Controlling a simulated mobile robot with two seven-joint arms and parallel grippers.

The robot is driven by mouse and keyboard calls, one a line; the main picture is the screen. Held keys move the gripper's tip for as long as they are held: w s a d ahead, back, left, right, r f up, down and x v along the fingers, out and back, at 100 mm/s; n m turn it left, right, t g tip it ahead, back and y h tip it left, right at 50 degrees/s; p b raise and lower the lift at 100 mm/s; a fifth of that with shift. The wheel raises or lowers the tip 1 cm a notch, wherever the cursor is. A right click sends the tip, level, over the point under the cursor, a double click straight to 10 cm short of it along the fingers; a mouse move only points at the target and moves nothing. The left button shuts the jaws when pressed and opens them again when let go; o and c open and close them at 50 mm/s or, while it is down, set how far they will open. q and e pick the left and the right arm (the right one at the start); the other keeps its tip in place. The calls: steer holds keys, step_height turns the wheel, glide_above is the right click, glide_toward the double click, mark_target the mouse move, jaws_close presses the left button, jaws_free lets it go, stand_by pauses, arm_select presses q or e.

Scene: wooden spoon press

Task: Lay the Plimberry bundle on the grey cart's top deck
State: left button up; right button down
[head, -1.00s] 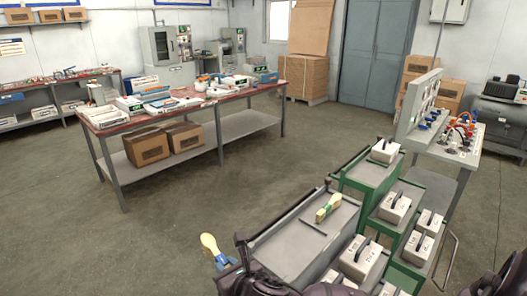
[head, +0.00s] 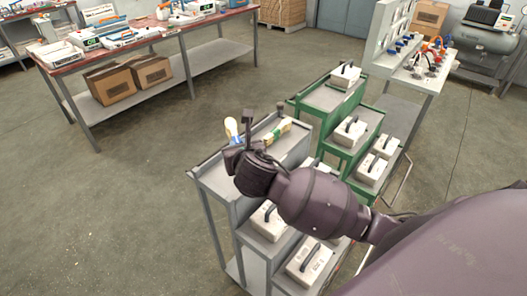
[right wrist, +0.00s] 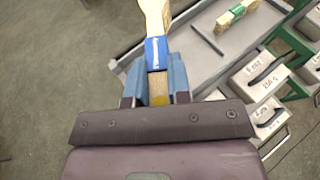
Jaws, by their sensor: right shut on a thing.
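My right gripper (right wrist: 154,78) is shut on a pale wooden bundle with a blue band (right wrist: 156,52); no readable name shows on it. In the head view this bundle (head: 231,128) stands up past my right gripper (head: 236,150), by the far left edge of the grey cart's top deck (head: 291,146). In the right wrist view it appears left of the deck (right wrist: 184,42), overlapping its edge; its height above it is unclear. A second bundle with a green band (head: 277,131) lies on the deck and shows in the wrist view (right wrist: 236,14). My left gripper is not in view.
A thin dark bar (right wrist: 208,39) lies on the deck beside the green-banded bundle. Green stepped carts with white handled boxes (head: 350,133) stand right of the grey cart. A workbench (head: 150,37) stands behind left. Floor left of the cart is clear.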

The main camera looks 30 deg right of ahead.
mark_target(235, 131)
steer(key=w+r, duration=0.1)
steer(key=w+d+r+m+h, duration=0.1)
steer(key=w+r, duration=0.1)
steer(key=w+r+m+g+h, duration=0.1)
steer(key=w+r, duration=0.1)
steer(key=shift+w+d+r, duration=0.15)
steer(key=shift+d+r, duration=0.05)
steer(key=shift+d, duration=0.1)
steer(key=shift+m, duration=0.3)
step_height(235, 131, down, 15)
steer(key=shift+d+b, duration=0.1)
steer(key=shift+b, duration=1.05)
steer(key=shift+f+b, duration=0.45)
steer(key=shift+f, duration=1.85)
steer(key=shift+f+h, duration=0.1)
steer(key=shift+h, duration=0.2)
steer(key=shift+f, duration=0.1)
steer(key=c, duration=1.1)
jaws_free()
steer(key=shift+o, duration=0.2)
